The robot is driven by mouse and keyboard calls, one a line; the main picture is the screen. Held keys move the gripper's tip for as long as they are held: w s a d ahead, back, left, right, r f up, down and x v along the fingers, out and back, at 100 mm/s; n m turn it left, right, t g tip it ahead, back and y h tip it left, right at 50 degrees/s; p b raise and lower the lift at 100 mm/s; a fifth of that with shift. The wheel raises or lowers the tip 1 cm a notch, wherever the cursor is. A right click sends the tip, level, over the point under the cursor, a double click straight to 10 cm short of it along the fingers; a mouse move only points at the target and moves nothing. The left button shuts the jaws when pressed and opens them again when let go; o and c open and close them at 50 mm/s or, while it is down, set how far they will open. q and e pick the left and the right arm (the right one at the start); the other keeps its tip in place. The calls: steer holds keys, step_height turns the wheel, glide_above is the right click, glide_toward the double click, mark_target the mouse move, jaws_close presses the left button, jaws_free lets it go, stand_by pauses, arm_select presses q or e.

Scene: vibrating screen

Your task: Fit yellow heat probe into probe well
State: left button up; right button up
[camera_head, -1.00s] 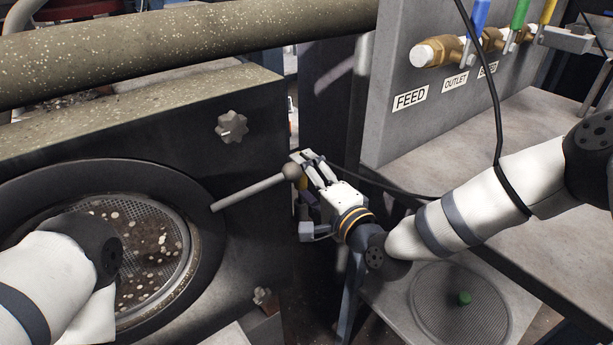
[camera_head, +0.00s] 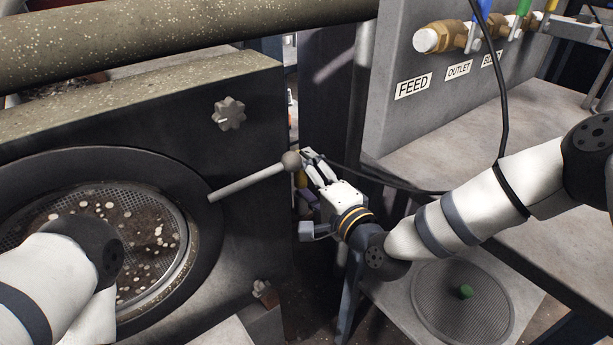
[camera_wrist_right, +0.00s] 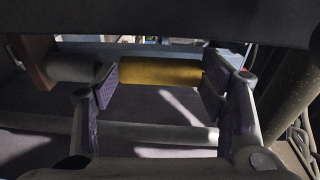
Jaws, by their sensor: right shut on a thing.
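My right gripper (camera_head: 308,163) is beside the screen machine's front, next to the ball end of a grey lever. A small part of the yellow heat probe (camera_head: 301,180) shows at its fingers. In the right wrist view the yellow probe (camera_wrist_right: 160,72) lies crosswise between the two fingers of my right gripper (camera_wrist_right: 160,90), which is shut on it. A grey cylinder (camera_wrist_right: 75,68) with a brown end lies in line to its left; I cannot tell whether they join. My left arm shows at the left, but its gripper is out of view. I cannot make out the probe well.
The grey lever (camera_head: 250,183) sticks out from the machine's dark front panel (camera_head: 262,120). A round sieve window (camera_head: 180,225) is at left. A valve box (camera_head: 440,110) with a FEED label stands at right, with a dark cable hanging before it.

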steer(key=o, duration=1.4)
steer(key=shift+f, duration=0.15)
steer(key=shift+o, duration=0.2)
